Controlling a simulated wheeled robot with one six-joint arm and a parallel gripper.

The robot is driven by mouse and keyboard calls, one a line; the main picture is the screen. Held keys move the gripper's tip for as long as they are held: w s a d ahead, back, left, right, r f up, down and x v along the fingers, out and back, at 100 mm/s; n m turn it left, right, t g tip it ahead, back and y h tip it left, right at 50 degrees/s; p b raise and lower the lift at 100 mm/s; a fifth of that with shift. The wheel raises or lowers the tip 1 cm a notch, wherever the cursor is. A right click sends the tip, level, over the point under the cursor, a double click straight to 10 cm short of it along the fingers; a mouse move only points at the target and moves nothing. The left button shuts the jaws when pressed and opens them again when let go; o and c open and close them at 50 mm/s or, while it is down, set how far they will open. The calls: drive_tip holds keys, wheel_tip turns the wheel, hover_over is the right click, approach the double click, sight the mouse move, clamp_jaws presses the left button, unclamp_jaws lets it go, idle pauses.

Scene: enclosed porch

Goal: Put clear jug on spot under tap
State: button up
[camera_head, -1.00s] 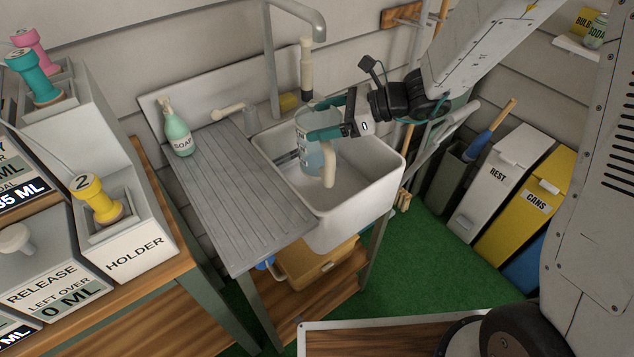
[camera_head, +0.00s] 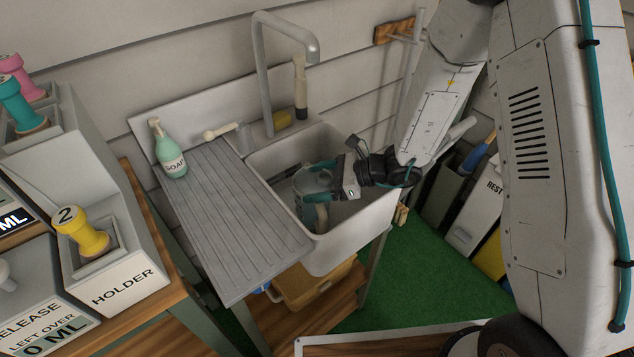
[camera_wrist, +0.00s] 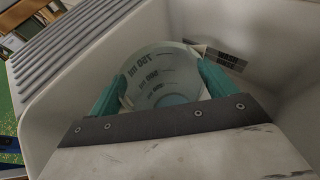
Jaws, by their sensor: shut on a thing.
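The clear jug (camera_head: 310,185) is inside the white sink (camera_head: 345,230), low in the basin. Its handle points toward the front. My gripper (camera_head: 326,181) is shut on the jug from the right, with teal fingers on either side of it. In the wrist view the jug (camera_wrist: 157,72) sits between the fingers, and its ml marks show inside. The grey tap (camera_head: 265,85) arches over the sink, its outlet above the jug in the picture. A dark printed label (camera_wrist: 228,60) shows on the sink beside the jug. I cannot tell whether the jug touches the bottom.
A ribbed drainboard (camera_head: 235,215) lies left of the basin, with a green soap bottle (camera_head: 172,153) on it. A holder box (camera_head: 125,285) stands at the left. The sink walls are close around my gripper.

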drive_tip(key=shift+f, duration=0.35)
drive_tip(key=o, duration=1.4)
drive_tip(key=shift+o, duration=0.2)
drive_tip(key=shift+r, duration=0.15)
drive_tip(key=v, duration=1.2)
